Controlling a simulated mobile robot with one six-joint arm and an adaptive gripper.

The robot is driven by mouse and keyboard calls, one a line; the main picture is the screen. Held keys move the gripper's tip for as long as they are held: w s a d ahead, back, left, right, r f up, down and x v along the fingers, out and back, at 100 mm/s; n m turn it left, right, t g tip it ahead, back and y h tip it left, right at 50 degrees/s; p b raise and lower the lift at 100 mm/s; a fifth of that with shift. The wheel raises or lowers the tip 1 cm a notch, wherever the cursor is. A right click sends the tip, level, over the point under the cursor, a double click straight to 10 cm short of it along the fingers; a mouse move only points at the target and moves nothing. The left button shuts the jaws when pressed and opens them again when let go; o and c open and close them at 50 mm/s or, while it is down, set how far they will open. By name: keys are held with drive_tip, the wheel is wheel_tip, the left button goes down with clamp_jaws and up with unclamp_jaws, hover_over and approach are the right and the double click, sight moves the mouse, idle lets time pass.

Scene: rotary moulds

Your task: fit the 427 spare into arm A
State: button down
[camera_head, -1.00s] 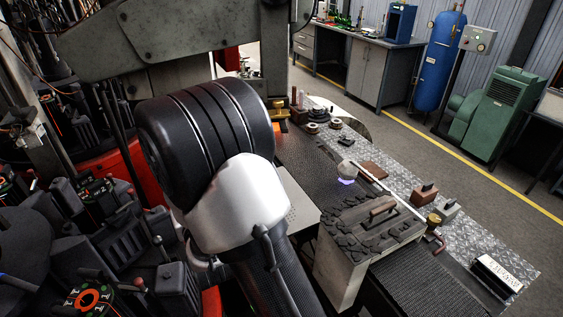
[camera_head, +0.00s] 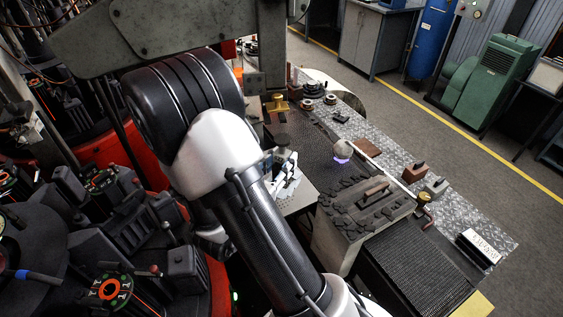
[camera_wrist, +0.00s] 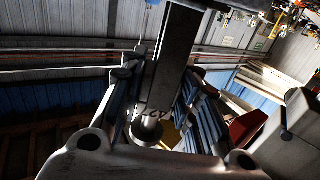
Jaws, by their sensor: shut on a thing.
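In the wrist view my gripper (camera_wrist: 163,82) is shut on a long dark grey block (camera_wrist: 178,55), which extends up out of the frame between the fingers. In the head view my gripper shows only partly, as small metal parts (camera_head: 282,160) beyond my forearm; the block is not clear there. The rotary machine with dark moulds (camera_head: 135,215) fills the left side. Orange-ringed hubs (camera_head: 110,289) show among the moulds. I cannot tell which part is arm A.
A heavy grey machine beam (camera_head: 180,40) hangs at upper left. Open floor (camera_head: 470,150) lies right.

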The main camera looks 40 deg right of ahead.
drive_tip(key=w+d, duration=0.7)
drive_tip(key=w, duration=0.4)
idle(1.3)
drive_tip(key=shift+d, duration=0.1)
idle(0.7)
drive_tip(key=shift+f+b, duration=0.45)
drive_tip(key=shift+b, duration=0.25)
drive_tip(key=c, duration=1.1)
unclamp_jaws()
drive_tip(key=shift+s+a+f, duration=0.1)
drive_tip(key=shift+a, duration=0.1)
